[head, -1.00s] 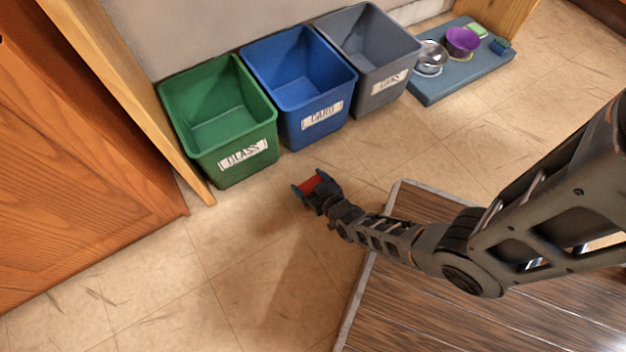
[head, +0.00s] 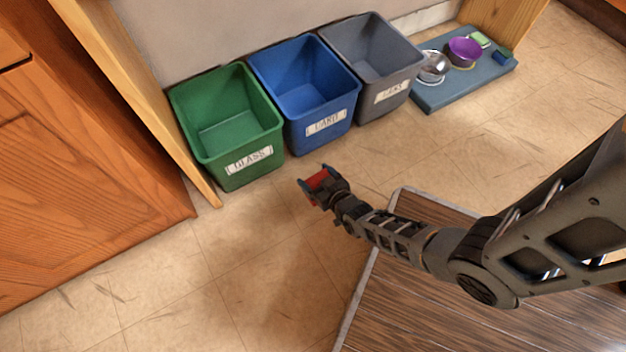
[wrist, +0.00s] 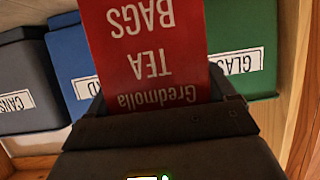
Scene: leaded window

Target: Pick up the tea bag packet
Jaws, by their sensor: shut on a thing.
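The tea bag packet is a red flat packet (wrist: 148,50) with white lettering reading "Gredmolla TEA BAGS", upside down in the wrist view. My gripper (head: 316,183) is shut on the packet, which shows as a small red patch between the fingers in the head view (head: 319,180). The gripper holds it in front of the green and blue bins, apart from them in the head view. The packet's lower end is hidden by the gripper in the wrist view.
A green bin marked GLASS (head: 232,172), a blue bin marked CARD (head: 318,140) and a grey bin marked CANS (head: 388,105), all open-topped, stand along the wall. A blue mat (head: 440,98) with bowls lies right. Wooden cabinet doors (head: 90,190) stand left. Tiled floor in front is clear.

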